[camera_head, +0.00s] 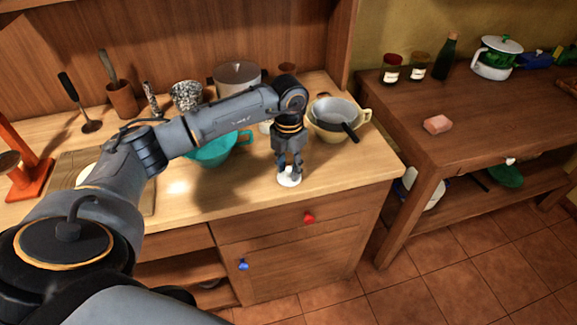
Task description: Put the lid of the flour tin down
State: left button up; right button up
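My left gripper (289,170) points straight down over the front part of the wooden counter, right of the teal bowl (212,151). Its fingers close on a small round white lid (289,181) at their tips. The lid looks level and is at or just above the counter top; I cannot tell if it touches. I cannot make out the flour tin for certain; a small pale thing (266,127) behind my arm is mostly hidden. My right gripper is not in view.
A cream bowl (361,117) with a grey strainer stands right of the gripper. A lidded pot (232,74) and a speckled container (186,95) stand behind my arm. The counter (340,172) is bare right of the lid. A separate wooden table (470,110) stands at the right.

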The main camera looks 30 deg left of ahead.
aim_at(289, 167)
pick_arm(q)
jog(key=shift+r, duration=0.1)
notch_tip(289, 167, up, 12)
jog(key=b, duration=0.2)
dwell(0.5)
dwell(0.3)
